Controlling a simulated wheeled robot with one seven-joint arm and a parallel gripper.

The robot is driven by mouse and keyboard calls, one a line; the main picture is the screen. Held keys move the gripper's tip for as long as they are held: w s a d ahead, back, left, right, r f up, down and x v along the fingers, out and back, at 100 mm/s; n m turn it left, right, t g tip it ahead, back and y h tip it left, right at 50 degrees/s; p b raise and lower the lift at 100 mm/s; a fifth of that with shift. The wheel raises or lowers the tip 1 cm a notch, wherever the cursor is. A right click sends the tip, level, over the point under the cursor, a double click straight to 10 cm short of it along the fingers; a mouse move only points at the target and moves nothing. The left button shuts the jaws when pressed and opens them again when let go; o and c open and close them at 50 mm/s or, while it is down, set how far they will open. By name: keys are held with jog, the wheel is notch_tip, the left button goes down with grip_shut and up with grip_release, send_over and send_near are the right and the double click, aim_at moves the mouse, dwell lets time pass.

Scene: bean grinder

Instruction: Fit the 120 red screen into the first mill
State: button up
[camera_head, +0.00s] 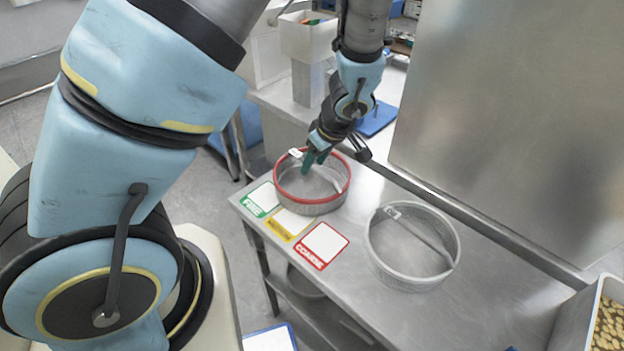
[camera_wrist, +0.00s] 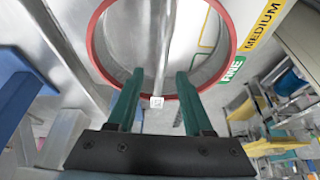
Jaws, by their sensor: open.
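The red-rimmed screen (camera_head: 312,204) stands on the steel bench, behind the label cards. It has a bar across its top with a small white tag at one end. My gripper (camera_head: 312,164) is at the far rim of this screen, with its green fingers pointing down. In the wrist view my gripper (camera_wrist: 158,80) is open, its two fingers on either side of the bar and tag, with the red rim (camera_wrist: 232,42) around them. I cannot tell whether the fingers touch the bar. The number on the tag is too small to read. A mill (camera_head: 308,40) with a white hopper seems to stand at the back.
A grey-rimmed screen (camera_head: 411,246) stands to the right on the bench. Green, yellow MEDIUM and red COARSE (camera_head: 324,244) cards lie along the left edge. A blue mat (camera_head: 378,118) lies farther back. A large steel panel (camera_head: 510,130) bounds the right side. A bean bin (camera_head: 592,318) is at the lower right.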

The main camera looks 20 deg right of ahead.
jog(key=shift+f+b, duration=0.2)
jog(key=shift+b, duration=0.1)
dwell(0.4)
grip_shut()
dwell(0.3)
dwell(1.0)
